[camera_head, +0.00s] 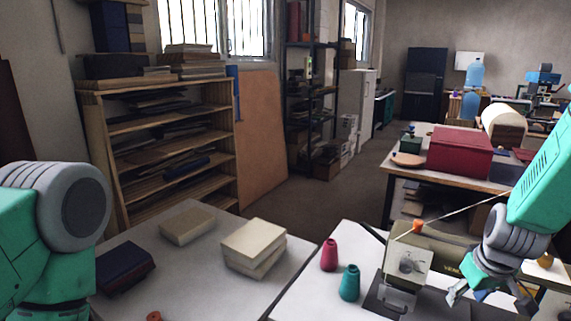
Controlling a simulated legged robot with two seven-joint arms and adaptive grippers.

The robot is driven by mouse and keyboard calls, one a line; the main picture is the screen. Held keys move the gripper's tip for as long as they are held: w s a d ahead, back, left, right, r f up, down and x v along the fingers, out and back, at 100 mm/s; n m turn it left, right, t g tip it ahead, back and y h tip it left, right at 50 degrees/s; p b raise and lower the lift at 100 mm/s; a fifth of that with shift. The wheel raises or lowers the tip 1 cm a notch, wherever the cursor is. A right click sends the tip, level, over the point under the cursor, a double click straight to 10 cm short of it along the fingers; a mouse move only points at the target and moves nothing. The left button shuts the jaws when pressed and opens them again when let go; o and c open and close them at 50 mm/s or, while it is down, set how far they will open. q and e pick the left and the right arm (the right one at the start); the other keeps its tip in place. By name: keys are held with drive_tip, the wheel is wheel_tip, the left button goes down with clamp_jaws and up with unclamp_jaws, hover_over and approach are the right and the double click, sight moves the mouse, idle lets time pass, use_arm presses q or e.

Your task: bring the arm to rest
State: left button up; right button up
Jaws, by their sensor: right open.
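My right arm comes in from the right edge, and my right gripper (489,299) hangs at the lower right, pointing down. Its fingers are spread open and nothing shows between them. The gripper overlaps the right part of a beige machine (408,262) in the picture, and I cannot tell whether they touch. Part of my left arm (75,207) shows at the left edge. My left gripper is out of view.
A red thread spool (329,255) and a teal spool (350,283) stand left of the machine. The left table holds cream blocks (254,247) and a dark blue book (122,267). A red box (460,152) sits on the table behind. Open floor lies between the tables and shelves.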

drive_tip(key=s+a+f+g+b, duration=0.1)
drive_tip(key=s+a+f+b, duration=0.2)
drive_tip(key=s+f, duration=0.7)
drive_tip(key=s+a+f+g+b, duration=0.1)
drive_tip(key=s+a+f+b, duration=0.2)
drive_tip(key=s+f, duration=0.7)
drive_tip(key=s+a+f+b, duration=0.3)
drive_tip(key=s+f+b, duration=0.3)
drive_tip(key=s+f, duration=0.5)
wheel_tip(320, 180, down, 2)
drive_tip(key=shift+a+f+g+y, duration=0.1)
drive_tip(key=shift+a+g+y, duration=0.1)
drive_tip(key=shift+g+y, duration=0.2)
